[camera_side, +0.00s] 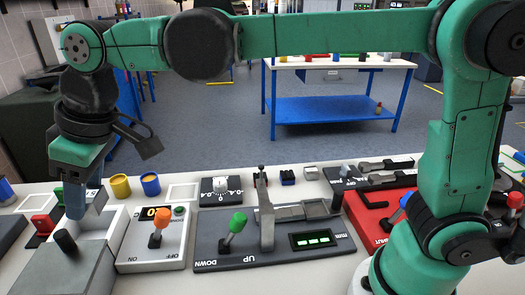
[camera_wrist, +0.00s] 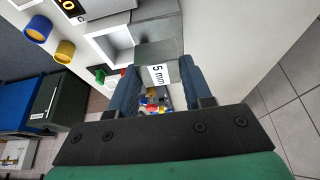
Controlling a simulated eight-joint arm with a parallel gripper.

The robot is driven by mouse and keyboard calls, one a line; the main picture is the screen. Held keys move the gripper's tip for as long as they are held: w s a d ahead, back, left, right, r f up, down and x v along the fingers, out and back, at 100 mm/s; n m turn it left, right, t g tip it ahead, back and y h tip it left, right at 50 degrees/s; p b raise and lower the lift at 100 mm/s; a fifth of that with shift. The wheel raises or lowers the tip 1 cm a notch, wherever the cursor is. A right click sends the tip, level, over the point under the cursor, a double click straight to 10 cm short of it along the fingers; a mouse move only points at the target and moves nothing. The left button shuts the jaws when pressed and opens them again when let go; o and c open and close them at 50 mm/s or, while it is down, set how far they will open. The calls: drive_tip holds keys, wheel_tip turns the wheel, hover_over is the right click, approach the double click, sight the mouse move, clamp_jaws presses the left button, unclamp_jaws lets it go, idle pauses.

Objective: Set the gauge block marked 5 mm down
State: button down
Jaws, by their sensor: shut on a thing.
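The gauge block (camera_wrist: 158,74) is a grey metal block with a white label reading "5 mm", seen in the wrist view. My gripper (camera_wrist: 161,82) is shut on it, with one blue finger on each side. In the side view my gripper (camera_side: 78,200) points down at the far left of the bench, and a grey metal piece (camera_side: 97,200) shows beside its finger.
An orange-knobbed switch box (camera_side: 155,240) stands right of my gripper. Beyond it is a dark jack panel with a green-knobbed lever (camera_side: 233,228) and display (camera_side: 313,239). Yellow and blue cups (camera_side: 150,184) and a white square frame (camera_side: 182,193) lie behind.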

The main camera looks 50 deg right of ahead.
drive_tip(key=w+d+m+h, duration=0.1)
drive_tip(key=w+d+m, duration=0.3)
drive_tip(key=w+d, duration=0.35)
drive_tip(key=m+t+h, duration=0.1)
drive_tip(key=m+h, duration=0.1)
drive_tip(key=m, duration=0.3)
hover_over(180, 191)
drive_tip(key=s, duration=0.1)
wheel_tip(180, 191, down, 15)
drive_tip(key=shift+s+f, duration=0.1)
drive_tip(key=shift+f, duration=2.2)
drive_tip(key=shift+f, duration=0.1)
drive_tip(key=shift+c, duration=1.8)
unclamp_jaws()
